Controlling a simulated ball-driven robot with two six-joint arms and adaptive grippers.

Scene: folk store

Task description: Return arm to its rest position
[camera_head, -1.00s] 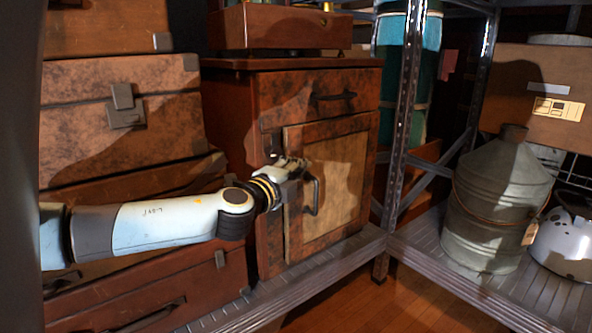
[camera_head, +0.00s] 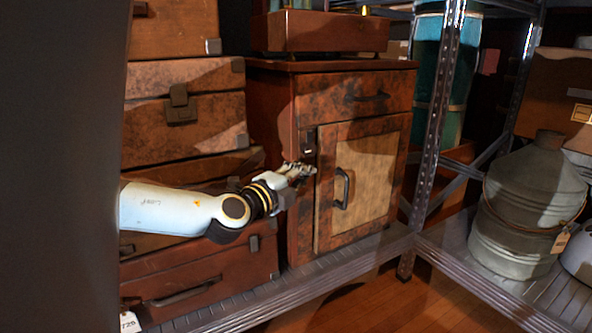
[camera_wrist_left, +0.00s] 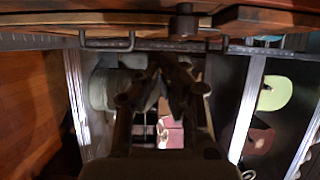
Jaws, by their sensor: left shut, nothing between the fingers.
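My left gripper (camera_head: 300,171) is shut and empty. In the camera_head view its tips are left of the dark handle (camera_head: 341,189) on the cabinet door (camera_head: 370,175), with a visible gap between. The left arm comes in from the left, in front of the stacked suitcases. In the left wrist view the dark gripper fingers (camera_wrist_left: 168,95) come together in the middle, and a dark handle (camera_wrist_left: 106,44) shows at upper left. My right gripper is in neither current view.
The wooden cabinet (camera_head: 290,110) stands on a metal shelf (camera_head: 345,260). Stacked brown suitcases (camera_head: 185,75) stand to its left. A metal shelf post (camera_head: 438,120) rises to its right, with a galvanized can (camera_head: 525,200) farther right. Wooden floor (camera_head: 370,305) shows in front.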

